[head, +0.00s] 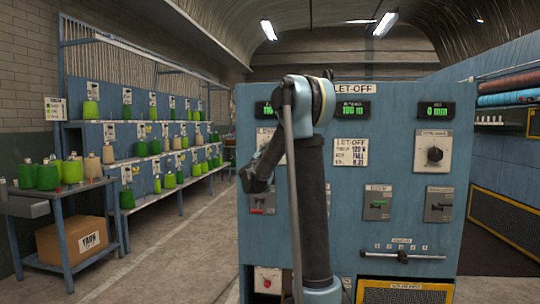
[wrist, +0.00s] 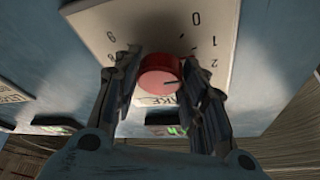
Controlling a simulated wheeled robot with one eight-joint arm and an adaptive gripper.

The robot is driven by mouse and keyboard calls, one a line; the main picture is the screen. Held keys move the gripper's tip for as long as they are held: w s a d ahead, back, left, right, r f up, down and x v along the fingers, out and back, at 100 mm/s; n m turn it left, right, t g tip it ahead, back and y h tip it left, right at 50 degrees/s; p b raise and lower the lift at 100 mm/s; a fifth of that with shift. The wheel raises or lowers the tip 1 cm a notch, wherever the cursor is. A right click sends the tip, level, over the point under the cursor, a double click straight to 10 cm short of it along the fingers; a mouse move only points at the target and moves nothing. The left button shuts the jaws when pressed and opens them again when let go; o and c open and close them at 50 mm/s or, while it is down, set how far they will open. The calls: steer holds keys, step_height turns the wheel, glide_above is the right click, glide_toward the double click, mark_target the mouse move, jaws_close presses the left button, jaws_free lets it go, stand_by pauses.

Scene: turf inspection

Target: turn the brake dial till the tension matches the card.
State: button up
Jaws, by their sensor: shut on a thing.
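The red brake dial (wrist: 160,76) sits on a white numbered plate (wrist: 150,25) in the wrist view. My gripper (wrist: 161,68) is shut on the dial, one finger on each side. A dark mark on the dial points right; the exact number it meets is hard to tell. Numbers 0, 1 and 2 show at upper right. In the head view my arm hides the dial. The card (head: 351,152) on the blue let-off panel (head: 400,225) seems to read 120 N.
The panel also carries a "100 m" readout (head: 352,110), a "0 mm" readout (head: 437,110), a black dial (head: 434,155), switches and a lower slider (head: 402,256). Yarn shelves (head: 150,125) stand at left, beside a table with a cardboard box (head: 74,242). Open floor lies between shelves and panel.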

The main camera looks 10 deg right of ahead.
steer(key=shift+m+g+h, duration=0.3)
steer(key=shift+m, duration=0.4)
steer(key=o, duration=1.1)
steer(key=shift+c, duration=0.2)
steer(key=v, duration=1.2)
